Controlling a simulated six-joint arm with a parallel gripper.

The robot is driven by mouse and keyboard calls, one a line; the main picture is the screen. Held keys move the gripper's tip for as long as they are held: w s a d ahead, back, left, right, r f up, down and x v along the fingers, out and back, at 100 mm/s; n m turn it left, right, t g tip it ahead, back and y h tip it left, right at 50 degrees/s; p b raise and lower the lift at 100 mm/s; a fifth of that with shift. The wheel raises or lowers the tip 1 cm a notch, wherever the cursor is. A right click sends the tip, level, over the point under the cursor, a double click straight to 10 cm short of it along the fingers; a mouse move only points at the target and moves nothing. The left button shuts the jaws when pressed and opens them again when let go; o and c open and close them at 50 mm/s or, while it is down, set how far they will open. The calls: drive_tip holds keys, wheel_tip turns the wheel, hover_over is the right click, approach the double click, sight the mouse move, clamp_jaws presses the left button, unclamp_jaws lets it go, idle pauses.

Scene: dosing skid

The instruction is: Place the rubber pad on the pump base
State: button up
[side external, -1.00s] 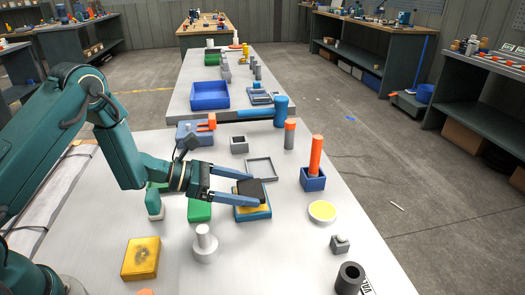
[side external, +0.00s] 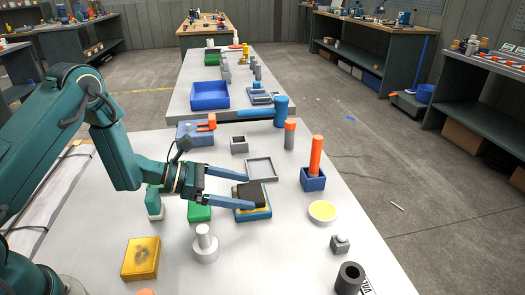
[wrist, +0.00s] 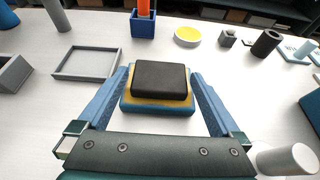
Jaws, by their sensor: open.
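The black rubber pad (side external: 247,191) lies on a yellow layer on top of the blue pump base (side external: 253,215). In the wrist view the pad (wrist: 160,80) sits roughly centred, with a yellow rim showing around its near edge above the blue base (wrist: 158,109). My gripper (side external: 250,193) is open, its two blue fingers on either side of the pad. In the wrist view my gripper (wrist: 160,77) shows gaps between the fingers and the pad. The underside of the pad is hidden.
A grey shallow tray (side external: 262,169) lies behind the base. A blue holder with an orange rod (side external: 316,155) and a yellow-topped dish (side external: 322,211) stand to the right. A white cylinder part (side external: 205,243) and a green block (side external: 199,211) stand nearby.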

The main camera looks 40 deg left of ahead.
drive_tip(key=v, duration=0.9)
drive_tip(key=shift+a, duration=0.1)
drive_tip(key=shift+v, duration=0.8)
drive_tip(key=s+d+r+m+g, duration=0.7)
drive_tip(key=s+d+m, duration=0.35)
drive_tip(key=m, duration=0.45)
drive_tip(key=s+a+r+m+t+y, duration=0.2)
drive_tip(key=s+a+m+y, duration=0.4)
drive_tip(key=m+y, duration=0.3)
drive_tip(key=m+t, duration=0.1)
drive_tip(key=m, duration=0.2)
drive_tip(key=shift+r, duration=0.25)
